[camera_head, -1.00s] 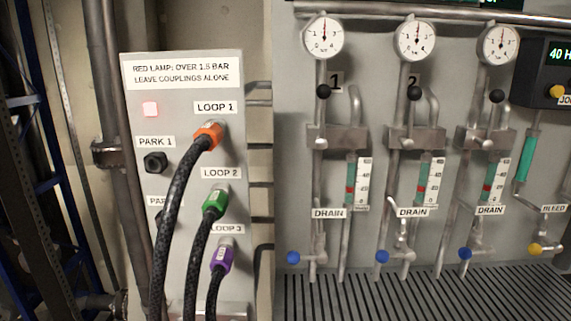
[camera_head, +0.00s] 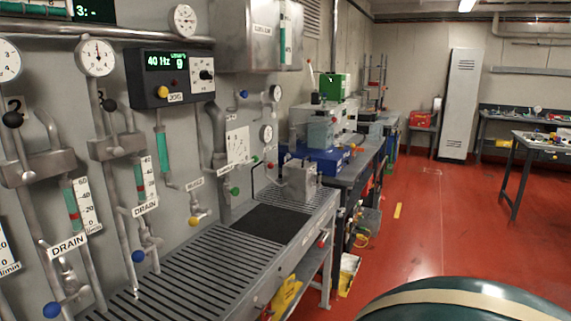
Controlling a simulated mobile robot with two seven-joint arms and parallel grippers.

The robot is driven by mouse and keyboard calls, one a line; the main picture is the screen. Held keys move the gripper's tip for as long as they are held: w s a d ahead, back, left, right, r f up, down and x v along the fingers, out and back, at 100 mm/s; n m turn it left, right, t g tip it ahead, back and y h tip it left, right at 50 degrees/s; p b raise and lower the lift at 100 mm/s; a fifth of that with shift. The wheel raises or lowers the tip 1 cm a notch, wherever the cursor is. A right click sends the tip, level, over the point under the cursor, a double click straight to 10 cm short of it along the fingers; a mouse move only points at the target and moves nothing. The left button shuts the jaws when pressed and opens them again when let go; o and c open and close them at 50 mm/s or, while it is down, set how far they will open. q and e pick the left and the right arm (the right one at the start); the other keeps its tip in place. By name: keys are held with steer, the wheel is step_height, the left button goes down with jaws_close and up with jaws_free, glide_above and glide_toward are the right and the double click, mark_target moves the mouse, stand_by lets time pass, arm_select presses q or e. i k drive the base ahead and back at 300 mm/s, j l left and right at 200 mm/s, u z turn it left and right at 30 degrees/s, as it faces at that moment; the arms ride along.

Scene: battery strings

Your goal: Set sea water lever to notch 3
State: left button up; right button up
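No lever labelled sea water can be read in the head view. A white marked plate (camera_head: 238,145) is on the wall right of the gauges, with small red and green knobs (camera_head: 235,190) near it; its markings are too small to read. Levers with black ball ends (camera_head: 13,119) are on the numbered lines at left, and blue-knobbed drain handles (camera_head: 52,309) sit lower down. Neither of my grippers is in view.
A slatted bench (camera_head: 205,265) runs below the wall panel. A control box (camera_head: 170,75) reads 40 Hz. A workbench (camera_head: 352,172) with equipment continues beyond. A large dark green rounded object (camera_head: 460,302) fills the bottom right. The red floor (camera_head: 430,215) between is mostly clear.

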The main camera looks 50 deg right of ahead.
mark_target(255, 159)
steer(key=z, duration=1.5)
steer(key=i+l+u, duration=0.1)
steer(key=i+l, duration=0.35)
steer(key=l, duration=0.2)
steer(key=i+l+u, duration=0.25)
steer(key=i+l, duration=0.2)
steer(key=l, duration=0.2)
steer(key=i+l, duration=0.2)
steer(key=l, duration=0.2)
steer(key=i+l+u, duration=0.15)
steer(key=l, duration=0.2)
steer(key=i+l+u, duration=0.1)
steer(key=i+l, duration=0.15)
steer(key=l, duration=0.15)
